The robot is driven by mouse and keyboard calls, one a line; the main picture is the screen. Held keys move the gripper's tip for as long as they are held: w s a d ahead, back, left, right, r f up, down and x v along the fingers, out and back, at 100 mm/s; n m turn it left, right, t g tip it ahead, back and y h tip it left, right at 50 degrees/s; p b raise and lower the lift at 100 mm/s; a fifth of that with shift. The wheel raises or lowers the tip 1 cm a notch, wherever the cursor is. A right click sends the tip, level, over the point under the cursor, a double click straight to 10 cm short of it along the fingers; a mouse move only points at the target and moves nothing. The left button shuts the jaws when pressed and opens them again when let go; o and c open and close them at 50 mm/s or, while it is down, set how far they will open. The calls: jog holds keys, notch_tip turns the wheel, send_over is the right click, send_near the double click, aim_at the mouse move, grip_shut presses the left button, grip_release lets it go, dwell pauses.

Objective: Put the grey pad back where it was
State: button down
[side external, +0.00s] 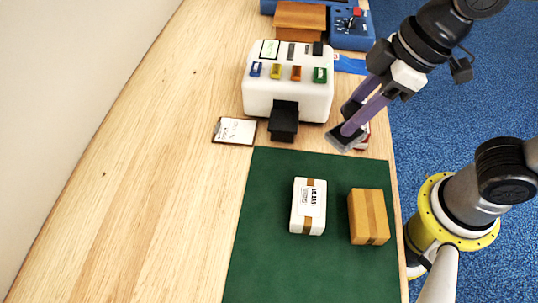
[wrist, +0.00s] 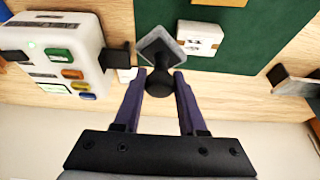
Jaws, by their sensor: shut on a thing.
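My gripper (side external: 350,119) is shut on the black knob of the grey pad (side external: 341,139), a flat square plate under a dark handle. In the side view it is held in front of the white machine's right corner, over the far edge of the green mat. In the wrist view the gripper (wrist: 160,76) pinches the black knob, with the grey pad (wrist: 168,44) tilted beyond the fingertips. The white machine (side external: 287,97) has coloured buttons and a black tray (side external: 284,122) at its front.
A white carton (side external: 308,207) and a brown carton (side external: 368,216) stand on the green mat (side external: 265,255). A pale card-like tile (side external: 235,130) lies beside the tray. A red and white thing (side external: 363,139) is partly hidden behind the pad. The wooden table (side external: 130,180) is clear at left.

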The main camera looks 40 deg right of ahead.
jog(key=shift+w+a+f, duration=1.4)
jog(key=shift+w+f, duration=0.35)
jog(key=shift+f, duration=0.4)
jog(key=shift+w+a+f, duration=1.35)
jog(key=shift+w+f, duration=0.45)
jog(key=shift+f, duration=0.3)
jog(key=shift+w+a+f, duration=1.4)
jog(key=shift+w+f, duration=0.35)
jog(key=shift+f, duration=0.4)
jog(key=shift+f, duration=0.15)
jog(key=shift+c, duration=2.3)
grip_release()
jog(key=v, duration=1.2)
jog(key=shift+r, duration=0.2)
